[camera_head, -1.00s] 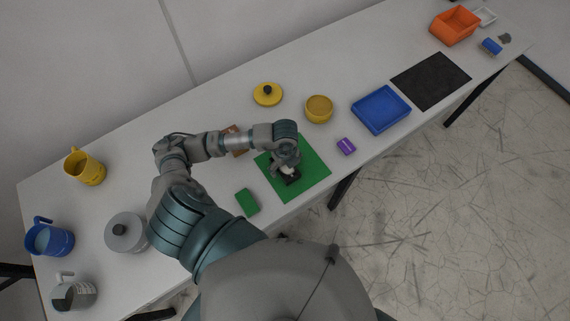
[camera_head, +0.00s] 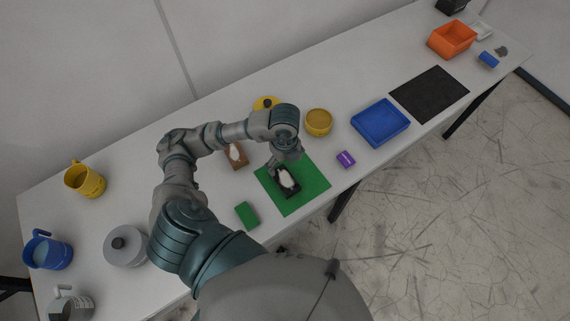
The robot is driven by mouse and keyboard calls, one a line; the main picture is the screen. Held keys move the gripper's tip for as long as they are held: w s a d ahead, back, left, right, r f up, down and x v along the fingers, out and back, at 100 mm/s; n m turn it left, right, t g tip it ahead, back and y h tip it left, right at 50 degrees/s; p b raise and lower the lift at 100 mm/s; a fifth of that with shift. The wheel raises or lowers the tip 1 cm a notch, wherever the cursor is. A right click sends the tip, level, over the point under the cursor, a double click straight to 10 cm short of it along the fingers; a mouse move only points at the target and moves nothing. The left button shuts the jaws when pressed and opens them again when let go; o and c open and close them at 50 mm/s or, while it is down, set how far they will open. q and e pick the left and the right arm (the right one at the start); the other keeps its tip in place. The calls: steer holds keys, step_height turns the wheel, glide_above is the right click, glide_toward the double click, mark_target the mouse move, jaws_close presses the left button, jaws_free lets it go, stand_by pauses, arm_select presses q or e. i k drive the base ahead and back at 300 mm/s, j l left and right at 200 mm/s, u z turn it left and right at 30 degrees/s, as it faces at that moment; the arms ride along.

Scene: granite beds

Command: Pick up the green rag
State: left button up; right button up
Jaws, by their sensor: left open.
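A small green rag (camera_head: 247,215), a flat folded-looking rectangle, lies on the table just left of a larger green square mat (camera_head: 309,186). A black object with a white top (camera_head: 286,181) lies on the mat. My left gripper (camera_head: 279,168) is open above the mat, close to the black object. It is to the upper right of the rag and apart from it. The wrist partly hides the fingers and the mat's upper corner. My right gripper is out of view.
A brown block (camera_head: 237,156) with a white top and a yellow lid (camera_head: 267,104) are behind my arm. A yellow bowl (camera_head: 319,122), purple block (camera_head: 346,159) and blue tray (camera_head: 380,123) are to the right. A grey pot (camera_head: 125,247) is left of the rag.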

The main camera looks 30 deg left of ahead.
mark_target(247, 216)
steer(key=k+l, duration=0.85)
